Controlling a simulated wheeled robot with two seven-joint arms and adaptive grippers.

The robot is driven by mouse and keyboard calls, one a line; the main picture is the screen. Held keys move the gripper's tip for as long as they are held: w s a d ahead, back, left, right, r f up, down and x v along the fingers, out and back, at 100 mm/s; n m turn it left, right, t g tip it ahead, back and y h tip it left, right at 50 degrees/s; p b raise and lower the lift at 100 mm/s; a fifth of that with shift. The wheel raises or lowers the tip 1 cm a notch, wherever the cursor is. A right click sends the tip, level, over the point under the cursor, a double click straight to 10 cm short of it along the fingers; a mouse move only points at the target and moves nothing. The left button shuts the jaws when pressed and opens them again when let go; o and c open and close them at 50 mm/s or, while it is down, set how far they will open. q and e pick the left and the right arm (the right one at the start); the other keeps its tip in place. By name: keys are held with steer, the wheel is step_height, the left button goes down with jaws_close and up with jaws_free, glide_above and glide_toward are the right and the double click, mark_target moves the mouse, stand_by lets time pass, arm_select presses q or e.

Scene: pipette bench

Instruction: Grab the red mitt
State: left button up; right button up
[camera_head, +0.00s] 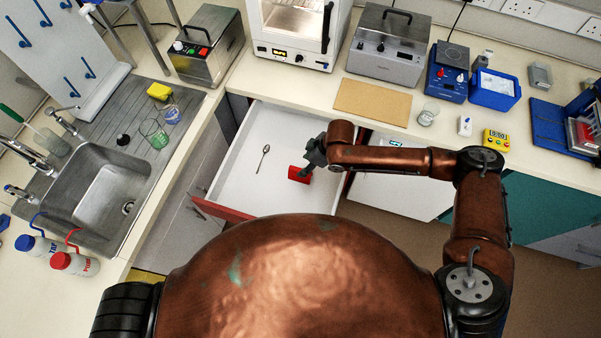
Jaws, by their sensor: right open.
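The red mitt (297,175) lies in the open white drawer (240,190), towards its right side. My right gripper (307,168) is over the mitt's right part, with its fingers at or just above it. The gripper is open; whether it touches the mitt cannot be told. The gripper hides part of the mitt. My left gripper does not show.
A spoon (263,158) lies in the drawer left of the mitt. The drawer's red front (220,209) faces me. The counter behind holds a cork board (372,102), a glass beaker (428,114) and a yellow timer (496,140). A sink (95,190) is at left.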

steer(key=x, duration=0.6)
steer(key=shift+s+f, duration=0.15)
steer(key=shift+f, duration=0.15)
steer(key=shift+d, duration=0.1)
steer(key=shift+c, duration=0.5)
jaws_close()
